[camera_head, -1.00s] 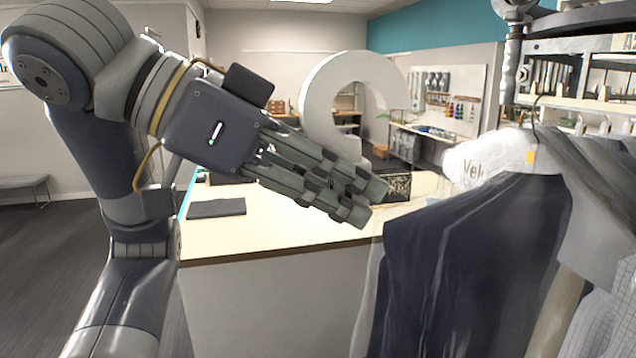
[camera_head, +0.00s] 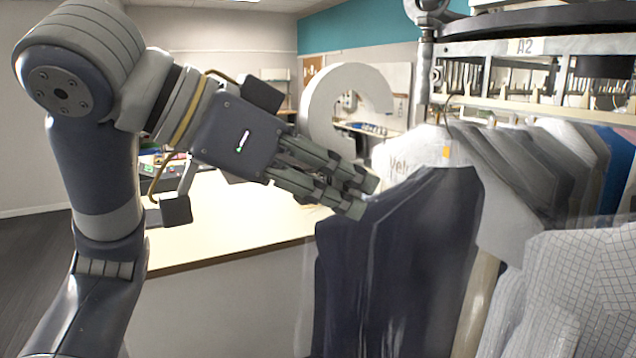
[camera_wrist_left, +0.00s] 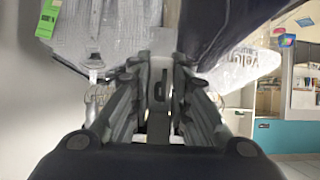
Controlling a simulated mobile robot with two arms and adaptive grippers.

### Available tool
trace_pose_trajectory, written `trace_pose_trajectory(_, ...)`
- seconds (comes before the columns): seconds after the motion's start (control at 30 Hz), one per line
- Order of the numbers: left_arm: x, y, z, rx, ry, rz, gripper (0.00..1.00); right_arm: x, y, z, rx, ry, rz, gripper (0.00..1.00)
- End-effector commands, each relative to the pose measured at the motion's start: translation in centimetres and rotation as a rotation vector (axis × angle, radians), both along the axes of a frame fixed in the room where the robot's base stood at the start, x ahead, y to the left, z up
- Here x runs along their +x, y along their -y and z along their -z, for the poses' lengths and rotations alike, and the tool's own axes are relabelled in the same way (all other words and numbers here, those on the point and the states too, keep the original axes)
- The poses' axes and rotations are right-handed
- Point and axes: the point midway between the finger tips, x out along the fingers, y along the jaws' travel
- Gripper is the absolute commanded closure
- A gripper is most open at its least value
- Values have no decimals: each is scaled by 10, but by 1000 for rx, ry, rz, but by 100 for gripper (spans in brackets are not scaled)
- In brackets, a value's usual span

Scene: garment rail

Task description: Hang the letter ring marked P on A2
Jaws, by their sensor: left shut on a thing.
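The white letter ring (camera_head: 318,105) is a large flat C-shaped ring in the head view. My left gripper (camera_head: 366,196) is shut on it, and the fingers hide its lower part. In the left wrist view a dark letter mark (camera_wrist_left: 158,90), which looks like the P, shows on the pale piece between the fingers. The A2 label (camera_head: 525,46) is on the metal rail (camera_head: 475,48) at the upper right, apart from the ring and to its right. My right gripper is not in view.
A dark garment (camera_head: 415,265) under a clear cover hangs just right of the left fingertips, very close to them. Several grey shirts and a checked shirt (camera_head: 585,285) hang farther right. A pale counter (camera_head: 225,225) lies below and behind my left arm.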

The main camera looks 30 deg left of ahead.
Motion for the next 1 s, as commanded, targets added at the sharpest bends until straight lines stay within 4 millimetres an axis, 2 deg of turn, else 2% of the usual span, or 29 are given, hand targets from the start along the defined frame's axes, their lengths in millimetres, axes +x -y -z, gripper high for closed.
trace_pose_trajectory(1.0, 66, 49, 0, 0, -1, 2, 100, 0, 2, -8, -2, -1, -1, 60)
